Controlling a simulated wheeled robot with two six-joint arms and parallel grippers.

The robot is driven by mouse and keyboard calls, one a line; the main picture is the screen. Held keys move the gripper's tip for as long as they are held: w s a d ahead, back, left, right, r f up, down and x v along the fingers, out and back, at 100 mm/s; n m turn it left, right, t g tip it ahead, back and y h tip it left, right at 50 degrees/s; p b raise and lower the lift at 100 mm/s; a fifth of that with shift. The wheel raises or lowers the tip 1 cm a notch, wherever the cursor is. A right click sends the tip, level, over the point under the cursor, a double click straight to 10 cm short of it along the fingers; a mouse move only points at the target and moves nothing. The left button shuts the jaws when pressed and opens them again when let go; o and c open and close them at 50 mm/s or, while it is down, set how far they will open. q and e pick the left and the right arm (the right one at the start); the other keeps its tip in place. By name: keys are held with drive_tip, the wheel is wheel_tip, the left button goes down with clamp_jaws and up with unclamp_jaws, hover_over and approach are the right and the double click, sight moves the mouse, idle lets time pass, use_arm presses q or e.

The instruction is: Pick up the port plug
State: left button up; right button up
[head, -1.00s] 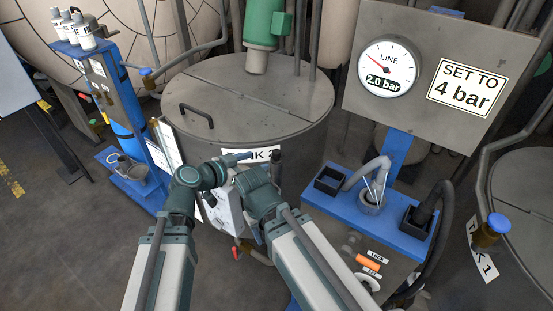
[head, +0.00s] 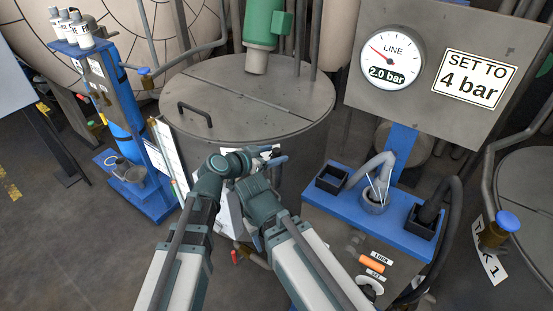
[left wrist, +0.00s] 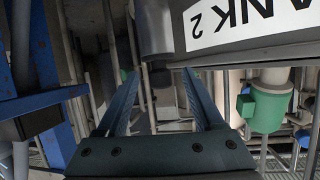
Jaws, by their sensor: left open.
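My left gripper (head: 275,160) is in front of the near side of the tank marked TANK 2, partly hidden by my own arm links. The left wrist view shows its two fingers (left wrist: 158,100) apart, with nothing between them. I cannot pick out the port plug for certain in either view. My right arm comes in from the lower right and crosses close to the left one; its fingers do not show.
The TANK 2 lid (head: 250,100) is close ahead. A blue bench (head: 385,225) at right holds an open black box (head: 331,178), a grey cup (head: 374,200) and a black hose socket (head: 420,222). A blue stand (head: 125,115) is at left. Floor at lower left is clear.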

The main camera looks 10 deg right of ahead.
use_arm(q)
drive_tip(key=b+x, duration=0.1)
drive_tip(key=x, duration=0.4)
drive_tip(key=shift+r, duration=0.2)
clamp_jaws()
